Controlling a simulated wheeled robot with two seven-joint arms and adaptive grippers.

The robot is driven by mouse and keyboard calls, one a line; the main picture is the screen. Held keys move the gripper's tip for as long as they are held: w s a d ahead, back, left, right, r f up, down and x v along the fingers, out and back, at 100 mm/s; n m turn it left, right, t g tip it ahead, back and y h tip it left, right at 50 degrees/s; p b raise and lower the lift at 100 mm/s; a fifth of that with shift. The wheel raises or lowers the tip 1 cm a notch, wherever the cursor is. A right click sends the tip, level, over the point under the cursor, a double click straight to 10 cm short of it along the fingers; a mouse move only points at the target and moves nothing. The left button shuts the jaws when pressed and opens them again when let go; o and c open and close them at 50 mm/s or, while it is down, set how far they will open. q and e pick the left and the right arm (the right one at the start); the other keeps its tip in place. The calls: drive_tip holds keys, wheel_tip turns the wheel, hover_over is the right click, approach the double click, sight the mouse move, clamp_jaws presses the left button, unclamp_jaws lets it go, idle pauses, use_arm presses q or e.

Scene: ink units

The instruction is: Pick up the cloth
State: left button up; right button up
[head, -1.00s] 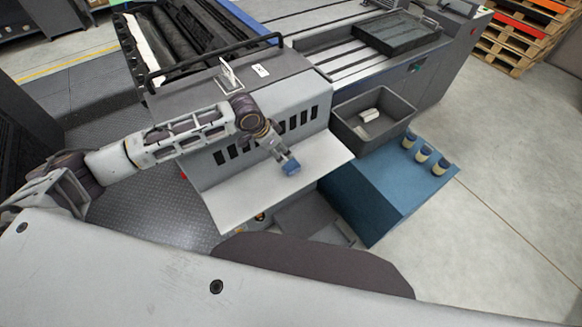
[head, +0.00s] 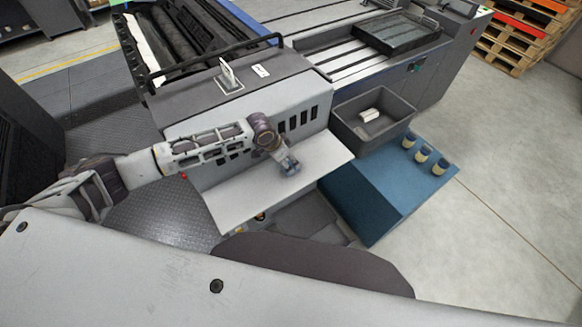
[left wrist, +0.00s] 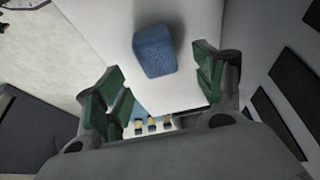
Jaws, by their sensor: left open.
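The cloth (left wrist: 155,50) is a small blue block-like bundle lying on the pale shelf (left wrist: 95,20), as the left wrist view shows. In the head view the cloth is mostly or wholly hidden behind my left gripper (head: 289,167), which is low over the shelf (head: 240,196). In the left wrist view my left gripper (left wrist: 162,88) is open, with green finger pads on either side and nothing between them. The cloth appears just ahead of the fingertips, roughly centred between them. My right gripper is not in view.
A grey bin (head: 345,128) with a white item (head: 370,115) stands right of the shelf. A blue stand (head: 370,205) carries three small jars (head: 423,154). The slotted machine face (head: 320,112) rises behind the shelf. The shelf's right part is clear.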

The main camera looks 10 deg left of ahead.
sight(291, 165)
use_arm(q)
drive_tip(key=shift+f, duration=0.1)
idle(0.3)
drive_tip(key=shift+p+x, duration=0.45)
drive_tip(key=shift+x, duration=2.05)
drive_tip(key=shift+s, duration=0.2)
drive_tip(key=c, duration=0.9)
